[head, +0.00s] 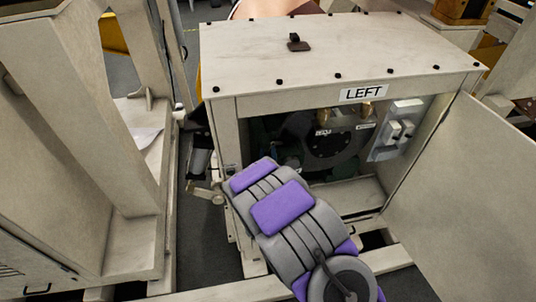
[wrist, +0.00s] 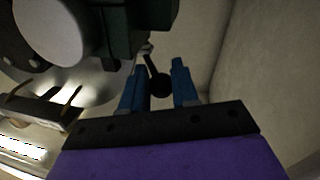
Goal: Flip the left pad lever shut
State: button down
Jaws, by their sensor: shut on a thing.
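In the wrist view my gripper (wrist: 158,72) has its two blue fingers on either side of a lever (wrist: 160,87) with a dark round knob. The fingers are shut on the knob. The lever's thin dark stem runs up and left from it toward dark green machinery (wrist: 150,15). In the head view the cabinet (head: 330,50) labelled LEFT stands in front of me. My grey and purple arm reaches into its opening, and hides the gripper and the lever there.
The cabinet's door (head: 465,190) stands open at the right. Inside are a dark round machine part (head: 330,145) and a panel with white switches (head: 398,130). A pale wooden frame (head: 70,110) stands at the left. A pale beam crosses the floor in front.

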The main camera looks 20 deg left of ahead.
jog(key=c, duration=0.9)
grip_release()
jog(key=shift+a, duration=0.2)
jog(key=shift+c, duration=0.2)
jog(key=shift+d, duration=0.1)
jog(key=shift+s+d, duration=0.25)
jog(key=shift+s, duration=0.35)
jog(key=p+v, duration=0.9)
jog(key=v, duration=0.7)
